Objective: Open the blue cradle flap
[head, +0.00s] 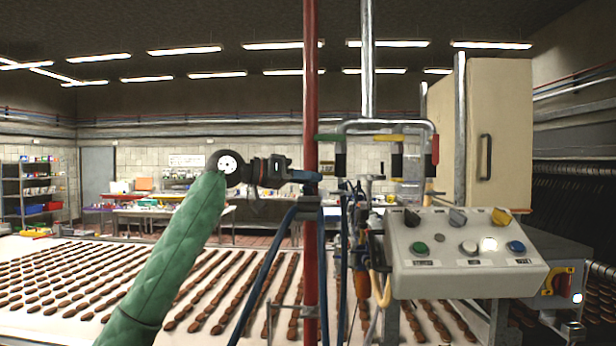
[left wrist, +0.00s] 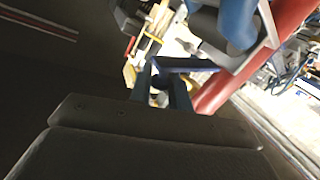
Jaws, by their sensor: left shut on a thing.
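My left gripper (head: 290,174) reaches in from the left on its green-sleeved arm, beside the red post. It is shut on the blue cradle flap (head: 306,175), a small blue piece at the post, partly hidden by the jaws. In the left wrist view the two dark fingers (left wrist: 162,78) meet a dark blue bar (left wrist: 198,64), which looks like the flap. A larger blue part (left wrist: 238,22) of the cradle sits just beyond it, against the red post. How far the flap stands open I cannot tell. My right gripper is not in view.
The red post (head: 311,100) rises right beside the gripper. Blue and dark hoses (head: 272,270) hang below. A control box (head: 465,255) with several buttons and knobs stands to the right. A wide conveyor (head: 40,325) with rows of brown pieces lies below.

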